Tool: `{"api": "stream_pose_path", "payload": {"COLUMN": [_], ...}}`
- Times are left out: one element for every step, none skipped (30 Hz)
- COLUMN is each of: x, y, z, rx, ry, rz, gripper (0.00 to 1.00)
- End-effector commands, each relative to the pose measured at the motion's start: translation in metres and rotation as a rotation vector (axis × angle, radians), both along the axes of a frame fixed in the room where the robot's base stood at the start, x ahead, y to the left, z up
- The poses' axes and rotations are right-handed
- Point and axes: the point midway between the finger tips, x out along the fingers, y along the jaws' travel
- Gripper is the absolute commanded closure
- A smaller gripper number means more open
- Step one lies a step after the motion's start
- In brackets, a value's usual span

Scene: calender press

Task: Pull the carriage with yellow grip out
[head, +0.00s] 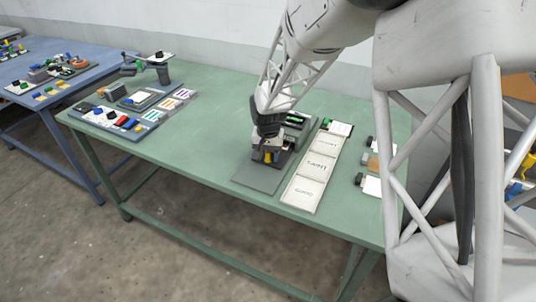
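The press (301,122) is a small dark grey machine on the green table, with a bit of green on top. A yellow grip (267,157) shows low at its front, just under my gripper. The carriage around the grip is small and mostly hidden by my gripper. My gripper (266,151) points down at the front of the press, at or very close to the yellow grip. Its fingers are too small and dark to tell if they are open or shut, or if they touch the grip.
A flat grey plate (261,179) lies bare in front of the press. A white labelled strip (311,180) lies along its right side. Small blocks and cards (371,185) lie further right. A board of coloured parts (116,121) is at the left; the table between is clear.

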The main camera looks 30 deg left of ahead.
Motion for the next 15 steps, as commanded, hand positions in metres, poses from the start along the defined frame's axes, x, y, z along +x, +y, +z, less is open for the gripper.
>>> {"api": "stream_pose_path", "payload": {"x": [0.0000,0.0000,-0.0001,0.0000,-0.0001,-0.0001,-0.0001,-0.0001,0.0000,0.0000,0.0000,0.0000,0.0000,-0.0001,-0.0007], "y": [0.0000,0.0000,0.0000,0.0000,0.0000,0.0000,0.0000,0.0000,0.0001,0.0001,0.0001,0.0001,0.0001,0.0001,0.0001], "z": [0.0001,0.0000,0.0000,0.0000,0.0001,0.0001,0.0001,0.0001,0.0001,0.0001,0.0001,0.0001,0.0001,0.0001,0.0002], "rx": [0.000,0.000,0.000,0.000,0.000,0.000,0.000,0.000,0.000,0.000,0.000,0.000,0.000,0.000,0.000], "ry": [0.000,0.000,0.000,0.000,0.000,0.000,0.000,0.000,0.000,0.000,0.000,0.000,0.000,0.000,0.000], "rz": [0.000,0.000,0.000,0.000,0.000,0.000,0.000,0.000,0.000,0.000,0.000,0.000,0.000,0.000,0.000], "gripper": [0.63,0.68,0.74,0.78,0.83,0.89,0.94,0.98,1.00,1.00,1.00,1.00,1.00,1.00,1.00]}}
